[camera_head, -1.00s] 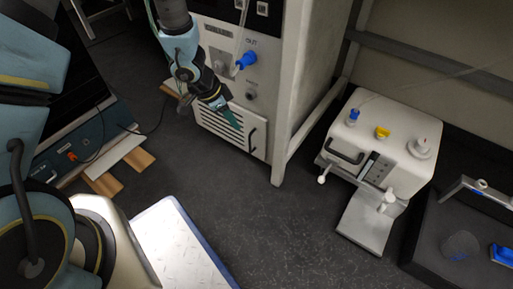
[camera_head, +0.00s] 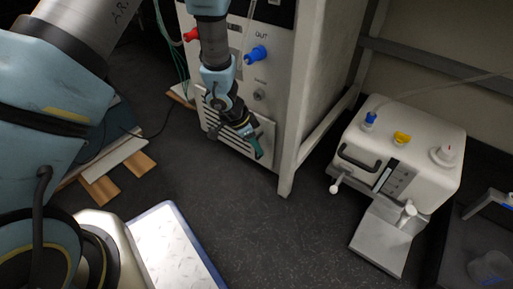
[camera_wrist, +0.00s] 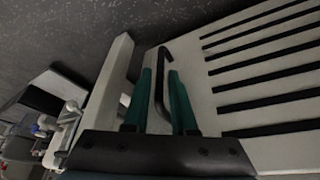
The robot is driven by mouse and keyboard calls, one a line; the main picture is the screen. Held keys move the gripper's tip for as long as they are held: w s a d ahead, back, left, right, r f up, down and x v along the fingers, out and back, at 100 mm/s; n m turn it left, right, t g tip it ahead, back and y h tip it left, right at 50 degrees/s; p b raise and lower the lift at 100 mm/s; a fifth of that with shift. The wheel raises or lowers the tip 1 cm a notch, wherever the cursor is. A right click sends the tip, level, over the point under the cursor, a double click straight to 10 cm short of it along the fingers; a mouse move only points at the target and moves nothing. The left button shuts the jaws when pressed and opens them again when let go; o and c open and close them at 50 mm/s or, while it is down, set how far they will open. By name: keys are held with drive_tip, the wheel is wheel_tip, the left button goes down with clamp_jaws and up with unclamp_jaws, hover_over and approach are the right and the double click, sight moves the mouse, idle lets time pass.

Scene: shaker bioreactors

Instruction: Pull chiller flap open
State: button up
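The chiller (camera_head: 271,82) is a white cabinet with a blue OUT connector (camera_head: 256,55). Its flap, a pale panel with dark slots, is low on the front; the slots show large in the wrist view (camera_wrist: 265,82). The flap appears closed. My gripper (camera_head: 258,152) is in front of the flap's right side and hides part of it. In the wrist view, my gripper's two green fingers (camera_wrist: 161,80) are apart, with the black flap handle (camera_wrist: 159,100) between them. A gap seems to show beside the handle; contact cannot be made out.
A white benchtop device (camera_head: 405,150) with a blue, a yellow and a white fitting stands to the right. A black tray (camera_head: 450,240) is at the far right. Wooden blocks (camera_head: 100,188) lie at the left. The dark floor (camera_head: 290,240) before the chiller is clear.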

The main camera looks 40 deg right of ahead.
clamp_jaws()
idle(1.4)
